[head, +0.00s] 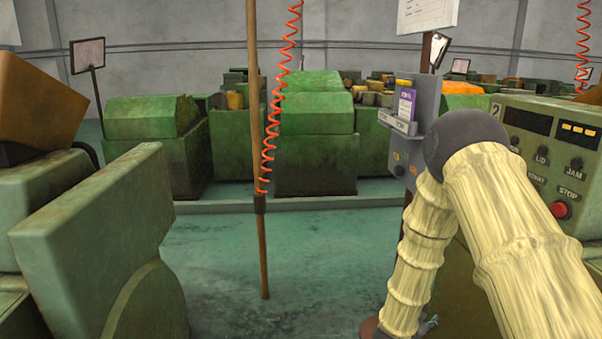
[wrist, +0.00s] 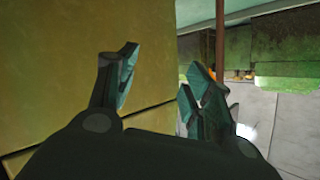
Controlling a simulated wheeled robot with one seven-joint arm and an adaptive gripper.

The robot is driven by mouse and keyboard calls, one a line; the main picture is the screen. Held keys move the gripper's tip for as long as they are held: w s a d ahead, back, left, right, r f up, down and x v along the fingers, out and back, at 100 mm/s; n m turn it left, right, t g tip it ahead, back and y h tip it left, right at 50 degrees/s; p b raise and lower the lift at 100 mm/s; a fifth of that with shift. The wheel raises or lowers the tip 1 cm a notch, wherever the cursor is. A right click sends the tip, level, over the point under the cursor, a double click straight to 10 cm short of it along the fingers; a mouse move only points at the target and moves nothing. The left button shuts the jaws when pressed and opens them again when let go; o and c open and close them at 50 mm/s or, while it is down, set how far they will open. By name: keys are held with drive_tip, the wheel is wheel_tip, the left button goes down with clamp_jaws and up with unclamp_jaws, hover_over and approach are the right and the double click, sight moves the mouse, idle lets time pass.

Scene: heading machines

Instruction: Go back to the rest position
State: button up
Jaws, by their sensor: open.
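My gripper (wrist: 158,85) shows in the wrist view with its two teal fingers spread apart and nothing between them. A flat olive-yellow machine surface (wrist: 60,60) lies behind the left finger; I cannot tell how far it is. In the head view my arm, in a pale ribbed cover, bends at a dark joint and runs down at the right. Only a small bit of the gripper shows at the bottom edge there.
A control panel (head: 545,150) with a red stop button (head: 560,209) stands close at the right. A grey box (head: 408,125) holds a purple card. A wooden pole (head: 256,150) with an orange coiled cord stands mid-view. A green machine (head: 90,240) is at left. Floor (head: 310,260) between is clear.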

drive_tip(key=s+a+f+n+g+y, duration=0.25)
drive_tip(key=s+f, duration=0.45)
drive_tip(key=s, duration=0.4)
drive_tip(key=s+a+f+n+g+y, duration=0.2)
drive_tip(key=s+a+f+n+y, duration=0.15)
drive_tip(key=s+f, duration=0.55)
drive_tip(key=s+a+f+n+g+y, duration=0.2)
drive_tip(key=s+a+f+n+g, duration=0.3)
drive_tip(key=s, duration=0.7)
drive_tip(key=s+f+n+y, duration=0.1)
drive_tip(key=s+f, duration=0.1)
drive_tip(key=s, duration=1.2)
wheel_tip(320, 180, up, 12)
drive_tip(key=p, duration=1.2)
drive_tip(key=shift+w+a+r+g, duration=0.2)
drive_tip(key=shift+a+r+g, duration=0.05)
drive_tip(key=shift+a+g, duration=0.15)
drive_tip(key=shift+o, duration=0.3)
